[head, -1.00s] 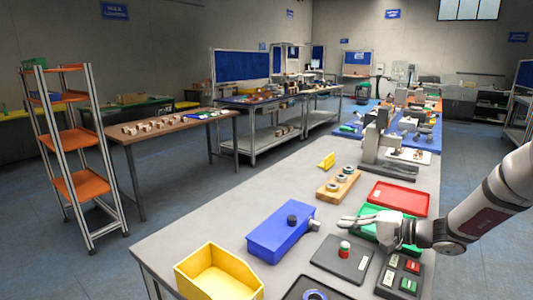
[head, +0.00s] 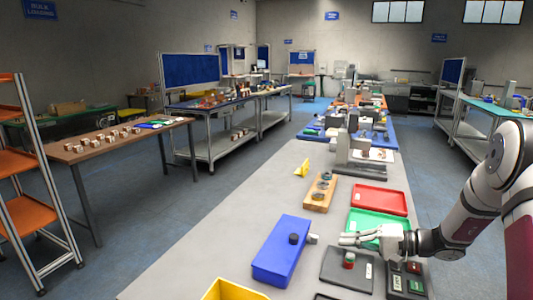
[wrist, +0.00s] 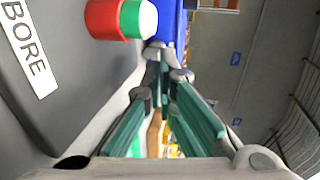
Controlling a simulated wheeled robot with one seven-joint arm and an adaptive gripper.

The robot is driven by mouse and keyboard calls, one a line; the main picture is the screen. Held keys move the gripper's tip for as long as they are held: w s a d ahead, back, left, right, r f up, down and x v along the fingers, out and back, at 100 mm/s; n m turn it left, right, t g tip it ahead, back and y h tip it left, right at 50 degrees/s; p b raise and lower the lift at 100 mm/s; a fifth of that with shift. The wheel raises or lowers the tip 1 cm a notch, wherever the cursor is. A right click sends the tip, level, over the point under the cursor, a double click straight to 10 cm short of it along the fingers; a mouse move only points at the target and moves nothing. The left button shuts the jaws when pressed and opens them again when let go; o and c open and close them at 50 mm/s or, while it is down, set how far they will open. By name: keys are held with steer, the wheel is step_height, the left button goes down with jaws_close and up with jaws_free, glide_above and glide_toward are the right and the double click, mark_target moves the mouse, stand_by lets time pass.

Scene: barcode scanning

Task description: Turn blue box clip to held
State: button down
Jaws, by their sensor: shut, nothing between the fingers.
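The blue box (head: 281,254) lies on the grey bench in the head view, with a black round knob (head: 294,239) on top. A small grey clip (head: 313,239) sticks out from its right side; its exact turn is too small to tell. My gripper (head: 342,238) is shut and empty, to the right of the clip, its fingers pointing left toward it with a small gap showing. In the wrist view my fingertips (wrist: 168,62) are together, and blue (wrist: 170,28), likely the box, shows beyond them.
A red and green piece (head: 348,261) stands on a dark grey pad (head: 338,275) just in front of my gripper; it is close in the wrist view (wrist: 112,18). Green (head: 372,223) and red (head: 380,199) trays lie behind. A yellow bin (head: 232,290) is at the front.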

steer(key=shift+s, duration=0.1)
steer(key=shift+r+x, duration=0.25)
steer(key=shift+x, duration=0.85)
steer(key=shift+r+x, duration=0.3)
steer(key=shift+x, duration=0.85)
steer(key=shift+r+x, duration=0.25)
steer(key=shift+x, duration=0.85)
steer(key=shift+a, duration=0.2)
steer(key=shift+d+f+b, duration=0.1)
steer(key=shift+f+b, duration=0.2)
steer(key=shift+b, duration=0.15)
steer(key=shift+w+d+r+b, duration=0.1)
steer(key=shift+w+d+b, duration=0.15)
steer(key=shift+w+b, duration=0.65)
steer(key=shift+w+d+b, duration=0.15)
steer(key=shift+w+b, duration=0.05)
steer(key=shift+b, duration=0.4)
steer(key=shift+w+r, duration=0.1)
steer(key=shift+r, duration=0.15)
steer(key=shift+f+v, duration=0.2)
steer(key=shift+v, duration=0.8)
steer(key=shift+f+v, duration=0.2)
steer(key=shift+v, duration=0.75)
steer(key=shift+f+v, duration=0.2)
steer(key=shift+v, duration=0.8)
